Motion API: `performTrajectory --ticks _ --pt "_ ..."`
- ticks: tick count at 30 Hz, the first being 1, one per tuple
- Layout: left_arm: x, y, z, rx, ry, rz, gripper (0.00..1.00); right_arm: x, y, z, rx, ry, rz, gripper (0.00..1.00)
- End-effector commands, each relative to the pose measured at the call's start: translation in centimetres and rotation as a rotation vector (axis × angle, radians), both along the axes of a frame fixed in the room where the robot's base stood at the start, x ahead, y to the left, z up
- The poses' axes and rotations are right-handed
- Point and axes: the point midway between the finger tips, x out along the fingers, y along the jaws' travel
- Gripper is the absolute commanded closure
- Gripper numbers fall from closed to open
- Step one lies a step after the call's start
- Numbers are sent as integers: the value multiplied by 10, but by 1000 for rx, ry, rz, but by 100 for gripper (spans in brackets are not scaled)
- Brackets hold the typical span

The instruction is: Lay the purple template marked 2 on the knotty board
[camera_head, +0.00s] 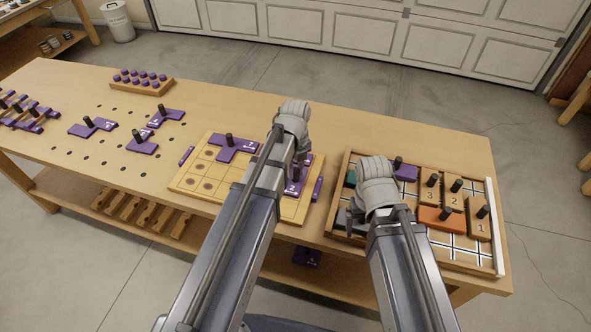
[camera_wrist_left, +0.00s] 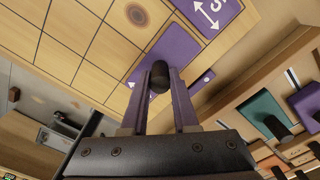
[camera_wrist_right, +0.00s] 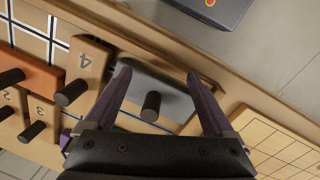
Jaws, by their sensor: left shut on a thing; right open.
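The purple template marked 2 (camera_head: 292,188) is at the right end of the knotty board (camera_head: 208,203), partly hidden by my left arm. My left gripper (camera_wrist_left: 158,82) is shut on its black peg, and purple surface (camera_wrist_left: 178,48) shows around the peg in the left wrist view. I cannot tell whether the template rests flat on the board or sits just above it. Dark knots mark the board's left squares. My right gripper (camera_wrist_right: 160,95) is open, its fingers on either side of a grey piece (camera_wrist_right: 138,90) with a black peg.
Another purple template (camera_head: 234,153) lies on the board's far side. A divided wooden tray (camera_head: 342,171) on the right holds numbered wooden blocks (camera_head: 480,228) and an orange piece (camera_head: 438,222). More purple templates (camera_head: 92,129) lie on the bench at left, near a peg rack (camera_head: 142,88).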

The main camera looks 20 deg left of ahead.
Motion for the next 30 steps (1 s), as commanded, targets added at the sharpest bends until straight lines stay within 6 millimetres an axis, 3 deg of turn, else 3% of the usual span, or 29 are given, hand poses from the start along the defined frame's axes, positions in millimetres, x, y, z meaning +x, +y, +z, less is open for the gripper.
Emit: performTrajectory --ticks 11,12,21,26,30 --pt "0 0 -1 0 0 0 100 0 0 -1 0 0 0 12" --pt "0 0 -1 0 0 0 70 0 0 -1 0 0 0 12" --pt "0 0 -1 0 0 0 37 0 0 -1 0 0 0 12" --pt "0 0 -1 0 0 0 37 0 0 -1 0 0 0 12" --pt "0 0 -1 0 0 0 23 0 0 -1 0 0 0 12"
